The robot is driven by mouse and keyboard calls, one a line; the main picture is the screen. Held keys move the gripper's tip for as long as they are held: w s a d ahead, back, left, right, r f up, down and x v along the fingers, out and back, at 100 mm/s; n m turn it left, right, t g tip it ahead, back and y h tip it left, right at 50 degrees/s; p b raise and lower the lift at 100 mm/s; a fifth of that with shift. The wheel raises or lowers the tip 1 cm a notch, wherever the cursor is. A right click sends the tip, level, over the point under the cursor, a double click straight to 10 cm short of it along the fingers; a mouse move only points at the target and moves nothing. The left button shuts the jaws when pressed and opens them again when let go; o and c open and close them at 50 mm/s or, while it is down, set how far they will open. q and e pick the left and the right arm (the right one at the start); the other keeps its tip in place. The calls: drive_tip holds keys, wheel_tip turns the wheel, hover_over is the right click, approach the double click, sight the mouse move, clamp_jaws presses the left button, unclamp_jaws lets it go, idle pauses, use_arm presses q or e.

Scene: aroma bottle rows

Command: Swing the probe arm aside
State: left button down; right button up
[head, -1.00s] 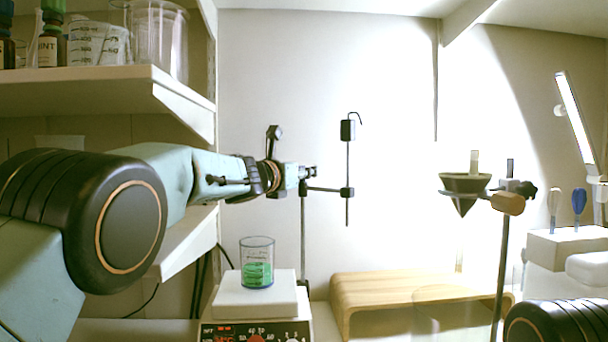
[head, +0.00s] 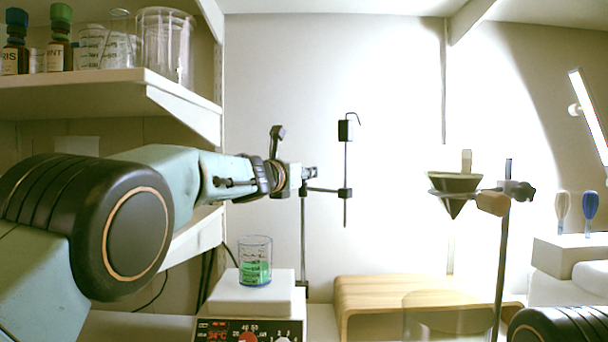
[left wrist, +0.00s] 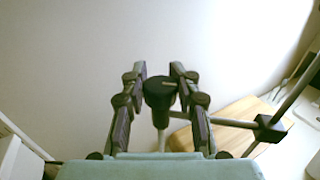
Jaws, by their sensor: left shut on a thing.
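The probe arm is a thin dark horizontal rod (head: 325,190) on an upright stand post (head: 304,240). It ends at a black block that carries a vertical probe (head: 346,170), whose tip hangs free, right of and above the beaker (head: 255,262) of green liquid. My left gripper (head: 308,173) is at the top of the post. In the left wrist view my left gripper (left wrist: 160,85) has its fingers on either side of the black knob (left wrist: 159,92) atop the post, shut on it. There the rod runs right to the black block (left wrist: 268,128). My right gripper is out of view.
The beaker stands on a white hotplate (head: 250,300) with a lit display. A wooden riser (head: 385,290) is to its right. A funnel (head: 455,190) on another stand is further right. Bottles and glassware fill the upper left shelf (head: 110,85). The air around the probe is clear.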

use_arm(q)
drive_tip(key=shift+f, duration=0.45)
drive_tip(key=c, duration=1.4)
unclamp_jaws()
drive_tip(key=o, duration=0.4)
drive_tip(key=shift+r, duration=0.35)
drive_tip(key=shift+s, duration=0.15)
drive_tip(key=v, duration=1.1)
drive_tip(key=shift+s+a, duration=0.25)
drive_tip(key=shift+s, duration=0.1)
